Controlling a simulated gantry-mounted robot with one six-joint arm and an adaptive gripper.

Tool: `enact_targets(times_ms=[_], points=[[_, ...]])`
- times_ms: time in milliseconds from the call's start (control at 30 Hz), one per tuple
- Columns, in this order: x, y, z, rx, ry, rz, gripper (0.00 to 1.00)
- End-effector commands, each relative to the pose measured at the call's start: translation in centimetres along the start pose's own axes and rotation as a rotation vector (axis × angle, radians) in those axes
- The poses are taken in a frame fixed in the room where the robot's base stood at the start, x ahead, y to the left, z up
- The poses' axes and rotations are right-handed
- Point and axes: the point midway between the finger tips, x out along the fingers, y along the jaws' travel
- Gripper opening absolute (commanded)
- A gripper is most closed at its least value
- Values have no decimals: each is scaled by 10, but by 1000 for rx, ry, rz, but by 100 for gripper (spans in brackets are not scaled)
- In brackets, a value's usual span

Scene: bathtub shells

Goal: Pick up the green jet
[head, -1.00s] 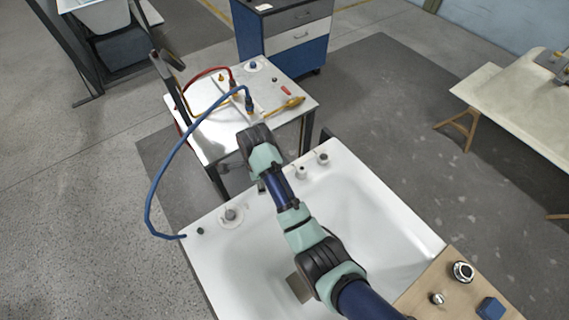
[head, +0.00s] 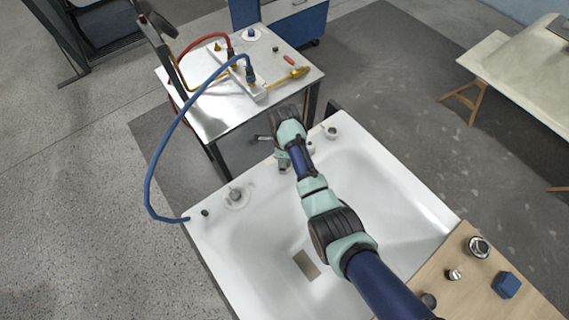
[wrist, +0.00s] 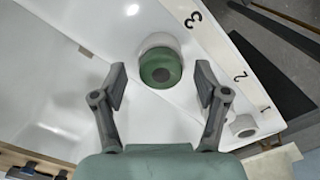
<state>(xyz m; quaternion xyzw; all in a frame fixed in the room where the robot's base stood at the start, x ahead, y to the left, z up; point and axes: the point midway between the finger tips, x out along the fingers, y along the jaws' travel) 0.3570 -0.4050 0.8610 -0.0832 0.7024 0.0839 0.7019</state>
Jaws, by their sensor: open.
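The green jet (wrist: 160,70) shows in the wrist view as a round green ring with a dark centre. A white round collar (wrist: 157,42) lies against its far side, by the tub rim near the number 3. My gripper (wrist: 161,85) is open, with one finger to the left of the jet and one to the right, and nothing held. I cannot tell how far above the jet the fingertips are. In the head view my gripper (head: 277,148) is over the tub's far rim, and I cannot make out the green jet there.
The white bathtub (head: 375,180) has other fittings on its rim, one left (head: 235,196) and one right (head: 331,131). A metal cart (head: 210,120) with hoses stands beyond. A wooden board (head: 440,292) with small parts lies at the near right.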

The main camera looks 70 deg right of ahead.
Motion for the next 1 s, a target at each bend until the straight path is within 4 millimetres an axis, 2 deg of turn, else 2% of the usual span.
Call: enact_targets(times_ms=[200, 500, 600, 833, 1000], points=[[0, 0, 0, 0, 0, -1, 72], [0, 0, 0, 0, 0, -1, 22], [0, 0, 0, 0, -1, -1, 9], [-2, 0, 0, 0, -1, -1, 9], [-18, -1, 0, 0, -1, -3, 9]])
